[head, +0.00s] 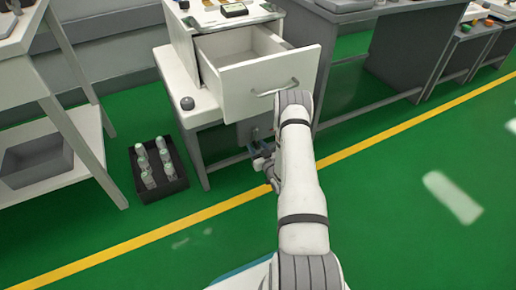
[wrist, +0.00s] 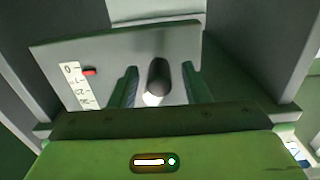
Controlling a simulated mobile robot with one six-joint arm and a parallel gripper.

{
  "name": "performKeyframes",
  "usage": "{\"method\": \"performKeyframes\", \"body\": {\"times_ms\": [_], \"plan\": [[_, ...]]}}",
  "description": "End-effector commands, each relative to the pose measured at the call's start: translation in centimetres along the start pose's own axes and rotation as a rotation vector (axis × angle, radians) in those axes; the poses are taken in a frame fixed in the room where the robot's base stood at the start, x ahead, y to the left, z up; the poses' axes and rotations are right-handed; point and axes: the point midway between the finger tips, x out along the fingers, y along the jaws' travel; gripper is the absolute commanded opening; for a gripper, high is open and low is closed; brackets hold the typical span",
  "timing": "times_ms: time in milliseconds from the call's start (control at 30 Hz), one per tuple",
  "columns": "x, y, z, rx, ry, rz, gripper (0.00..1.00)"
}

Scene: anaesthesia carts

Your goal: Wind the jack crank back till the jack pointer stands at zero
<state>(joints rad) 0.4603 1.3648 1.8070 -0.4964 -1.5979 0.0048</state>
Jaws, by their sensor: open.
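The jack scale (wrist: 76,85) is a white strip on a grey plate (wrist: 115,55) in the wrist view, with 0 at its top end. The red jack pointer (wrist: 90,72) stands beside the strip, near the 0 and seemingly a little below it. The dark, rounded crank handle (wrist: 158,76) stands out toward the wrist camera. My gripper (wrist: 160,85) is open, with one finger on each side of the handle; I cannot tell whether either touches it. In the head view my gripper (head: 260,154) is low, below the open drawer, and partly hidden by my arm.
The white cart's drawer (head: 264,84) is pulled open above my gripper. A dark crate (head: 174,190) with several bottles stands on the floor to the left. A grey ball-shaped knob (head: 187,103) is at the cart's left. Green floor is free at the right.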

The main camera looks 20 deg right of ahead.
Motion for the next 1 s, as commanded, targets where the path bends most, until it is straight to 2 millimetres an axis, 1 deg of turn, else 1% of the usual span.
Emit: {"method": "performKeyframes", "body": {"times_ms": [267,367,800,833,867,1000], "plan": [[0.28,0.05,-0.04,0.0,-0.001,0.001,0.43],[0.26,0.06,-0.04,0.0,-0.001,0.001,0.36],[0.22,0.1,-0.02,0.0,-0.001,0.002,0.0],[0.22,0.1,-0.02,0.0,-0.001,0.002,0.0],[0.19,0.63,-0.04,-0.001,0.0,0.003,0.0],[0.21,0.21,-0.04,0.002,0.0,0.003,0.0]]}}
